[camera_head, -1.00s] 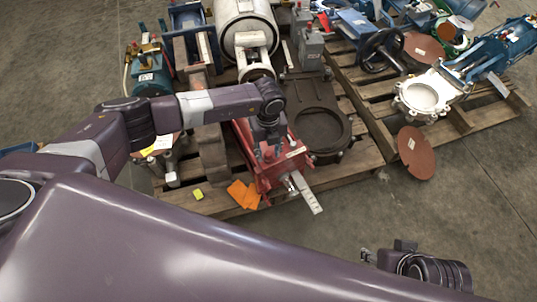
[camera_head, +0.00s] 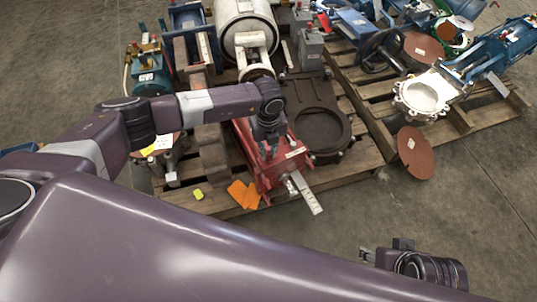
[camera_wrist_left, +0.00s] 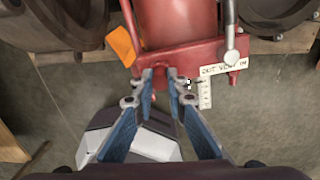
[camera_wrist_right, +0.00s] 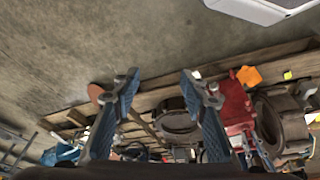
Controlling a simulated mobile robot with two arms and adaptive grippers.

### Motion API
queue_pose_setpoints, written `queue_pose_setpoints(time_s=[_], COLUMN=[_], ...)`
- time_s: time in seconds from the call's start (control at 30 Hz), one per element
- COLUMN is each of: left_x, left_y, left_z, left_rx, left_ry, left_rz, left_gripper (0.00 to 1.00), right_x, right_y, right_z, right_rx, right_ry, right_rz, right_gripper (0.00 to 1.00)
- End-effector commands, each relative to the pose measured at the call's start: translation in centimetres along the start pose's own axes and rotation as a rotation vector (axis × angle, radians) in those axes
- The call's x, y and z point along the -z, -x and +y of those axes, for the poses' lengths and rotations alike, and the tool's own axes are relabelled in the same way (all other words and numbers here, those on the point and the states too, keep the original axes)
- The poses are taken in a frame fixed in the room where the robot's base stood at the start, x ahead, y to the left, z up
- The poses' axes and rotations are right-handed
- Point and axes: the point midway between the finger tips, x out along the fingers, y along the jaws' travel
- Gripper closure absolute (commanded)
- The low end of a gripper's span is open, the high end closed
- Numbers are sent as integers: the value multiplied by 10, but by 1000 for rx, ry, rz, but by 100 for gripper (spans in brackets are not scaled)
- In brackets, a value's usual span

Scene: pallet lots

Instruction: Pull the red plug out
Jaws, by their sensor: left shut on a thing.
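My left gripper (camera_head: 268,154) reaches down over the front end of a red cylinder unit (camera_head: 289,160) on the pallet. In the left wrist view its fingertips (camera_wrist_left: 160,73) are close together at the unit's red end block (camera_wrist_left: 188,56). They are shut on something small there. I take this to be the red plug, but the fingers and the red block behind hide its shape, and I cannot tell whether it is seated or out. My right gripper (camera_head: 366,255) is open and empty, away from the pallet; its spread fingers show in the right wrist view (camera_wrist_right: 160,84).
A white tag (camera_wrist_left: 222,69) and a metal fitting (camera_wrist_left: 232,57) sit close to the right of the left fingertips. Orange pieces (camera_head: 243,194) lie beside the red unit. A dark round valve (camera_head: 320,130) stands to its right. Bare floor lies in front.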

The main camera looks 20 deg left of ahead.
Motion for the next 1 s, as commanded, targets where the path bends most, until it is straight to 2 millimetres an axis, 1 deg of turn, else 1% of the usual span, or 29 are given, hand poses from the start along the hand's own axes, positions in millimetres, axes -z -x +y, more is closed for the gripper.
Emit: queue_pose_setpoints(time_s=[0.03,0.8,1.0], left_x=[-1,0,0], left_y=[4,28,29], left_z=[0,0,0], left_rx=[1,1,1], left_ry=[1,1,1], left_rz=[-1,-1,0], left_gripper=[100,100,100], right_x=[0,-1,-3], right_y=[0,-32,-40], right_z=[0,-2,-2], right_rx=[0,3,4], right_ry=[1,4,5], right_rz=[-3,-27,-29], right_gripper=[60,60,60])
